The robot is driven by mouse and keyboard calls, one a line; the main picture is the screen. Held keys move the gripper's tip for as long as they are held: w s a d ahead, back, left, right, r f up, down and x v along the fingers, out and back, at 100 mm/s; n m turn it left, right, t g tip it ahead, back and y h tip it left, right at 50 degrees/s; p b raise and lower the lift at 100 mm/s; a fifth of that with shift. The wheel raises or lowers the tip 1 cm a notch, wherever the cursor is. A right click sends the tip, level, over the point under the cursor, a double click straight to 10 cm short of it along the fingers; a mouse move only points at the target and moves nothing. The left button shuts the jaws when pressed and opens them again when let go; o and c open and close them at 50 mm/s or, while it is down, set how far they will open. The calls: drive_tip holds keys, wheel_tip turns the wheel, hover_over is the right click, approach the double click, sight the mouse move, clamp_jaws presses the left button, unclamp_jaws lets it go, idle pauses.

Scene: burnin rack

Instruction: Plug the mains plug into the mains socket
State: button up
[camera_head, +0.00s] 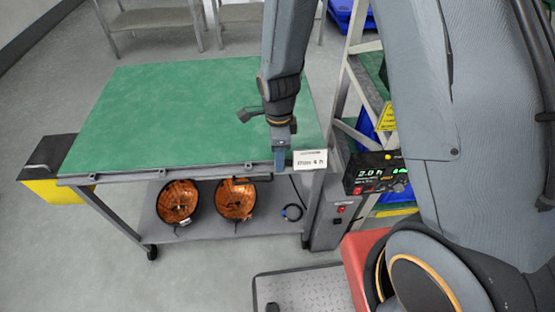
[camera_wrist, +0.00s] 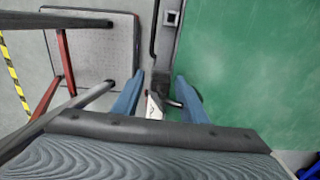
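My gripper (camera_head: 281,158) points down at the front edge of the green-topped cart (camera_head: 180,110), near its right corner. In the wrist view its two blue fingers stand apart (camera_wrist: 159,76). Between and beyond them show a white piece (camera_wrist: 153,106) and a dark part by the cart edge; I cannot tell what the dark part is. I cannot make out the mains plug for certain. A thin dark cable (camera_head: 297,186) hangs below the cart's edge, near a small coil with blue on it. No mains socket can be clearly identified.
A card reading "From 4 h" (camera_head: 310,160) is at the cart's corner. A grey box with a red switch (camera_head: 335,218) and a display unit (camera_head: 374,173) stand right. A yellow and black bin (camera_head: 55,170) is left.

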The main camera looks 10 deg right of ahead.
clamp_jaws()
drive_tip(key=shift+r, duration=0.15)
drive_tip(key=shift+r+p, duration=2.6)
drive_tip(key=shift+r, duration=0.3)
drive_tip(key=c, duration=0.7)
unclamp_jaws()
clamp_jaws()
drive_tip(key=shift+f, duration=0.1)
